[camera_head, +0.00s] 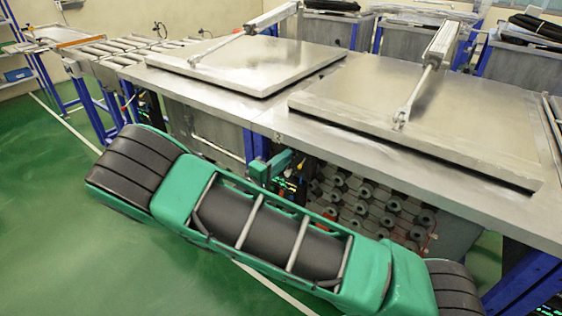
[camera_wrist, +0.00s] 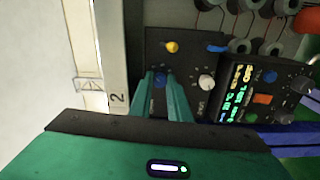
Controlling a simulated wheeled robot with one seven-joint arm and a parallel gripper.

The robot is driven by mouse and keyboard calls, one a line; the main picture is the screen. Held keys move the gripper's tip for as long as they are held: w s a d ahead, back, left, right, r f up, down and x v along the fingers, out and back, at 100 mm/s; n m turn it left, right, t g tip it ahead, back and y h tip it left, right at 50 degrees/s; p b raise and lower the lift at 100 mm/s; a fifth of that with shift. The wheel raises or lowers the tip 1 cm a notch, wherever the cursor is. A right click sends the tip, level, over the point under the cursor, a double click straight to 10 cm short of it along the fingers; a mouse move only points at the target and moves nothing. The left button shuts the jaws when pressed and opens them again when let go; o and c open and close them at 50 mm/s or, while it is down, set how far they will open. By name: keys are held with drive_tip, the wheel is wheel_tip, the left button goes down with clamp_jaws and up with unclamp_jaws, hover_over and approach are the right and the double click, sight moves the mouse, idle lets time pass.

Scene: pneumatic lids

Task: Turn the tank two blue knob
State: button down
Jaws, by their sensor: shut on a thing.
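In the wrist view the blue knob (camera_wrist: 160,80) sits on a dark control panel (camera_wrist: 190,60) beside a strip marked "2" (camera_wrist: 117,98). The two green fingers of my gripper (camera_wrist: 160,76) reach the panel, one on each side of the knob, and are shut on it. The fingers partly hide the knob, and I cannot tell its turn angle. In the head view my gripper (camera_head: 272,166) is at the front of the tanks, below the table edge. The knob itself is hidden there.
A yellow knob (camera_wrist: 172,47), a white knob (camera_wrist: 206,82) and a lit display (camera_wrist: 236,95) are close to my fingers. Two metal lids, the left (camera_head: 255,66) and right (camera_head: 410,105), lie shut on the tanks. Green floor (camera_head: 50,200) is open at left.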

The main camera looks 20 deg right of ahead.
idle(0.4)
drive_tip(key=c, duration=1.7)
unclamp_jaws()
drive_tip(key=shift+w+f, duration=0.1)
drive_tip(key=shift+o, duration=0.2)
drive_tip(key=v, duration=1)
drive_tip(key=shift+s+a, duration=0.2)
drive_tip(key=shift+a, duration=0.1)
